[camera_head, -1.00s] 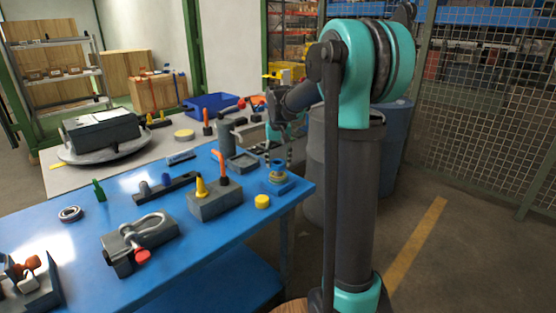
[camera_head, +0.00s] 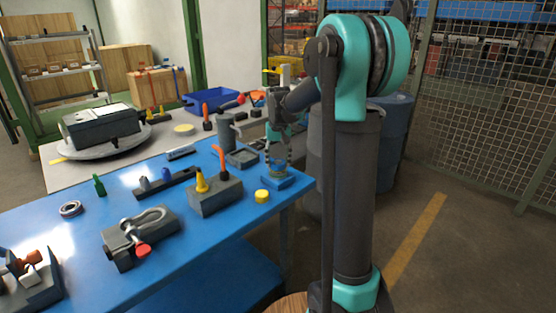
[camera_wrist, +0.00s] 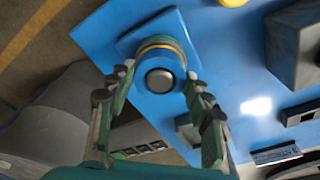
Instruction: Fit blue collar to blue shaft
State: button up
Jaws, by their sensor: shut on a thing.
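The blue collar (camera_wrist: 163,58), round with a yellow band and a grey disc at its middle, stands at a square blue base (camera_wrist: 132,44) in the wrist view. In the head view this base (camera_head: 283,184) sits at the table's right corner. My gripper (camera_wrist: 159,76) comes from above, its two fingers on opposite sides of the collar and shut on it. In the head view my gripper (camera_head: 278,164) partly hides the collar. I cannot tell whether that is the blue shaft.
A grey block (camera_head: 215,198) with a yellow cone and an orange peg stands left of the base. A yellow cap (camera_head: 262,196) lies in front of the base. A grey cylinder (camera_head: 226,131) and a shallow grey tray (camera_head: 242,158) are behind. The front-left tabletop is partly clear.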

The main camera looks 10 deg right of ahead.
jog(key=shift+f, duration=0.4)
jog(key=o, duration=1.6)
notch_tip(320, 180, up, 12)
jog(key=s, duration=0.1)
jog(key=shift+s, duration=0.25)
jog(key=shift+a, duration=0.1)
jog(key=s+d+f+t, duration=0.1)
jog(key=s+d+f, duration=0.1)
jog(key=s+f, duration=0.9)
jog(key=s+d+f+n+t, duration=0.1)
jog(key=s+d+f, duration=0.1)
jog(key=s+f, duration=1)
jog(key=s, duration=0.5)
jog(key=shift+s+d+t, duration=0.15)
jog(key=shift+s+t, duration=0.15)
jog(key=shift+t, duration=0.1)
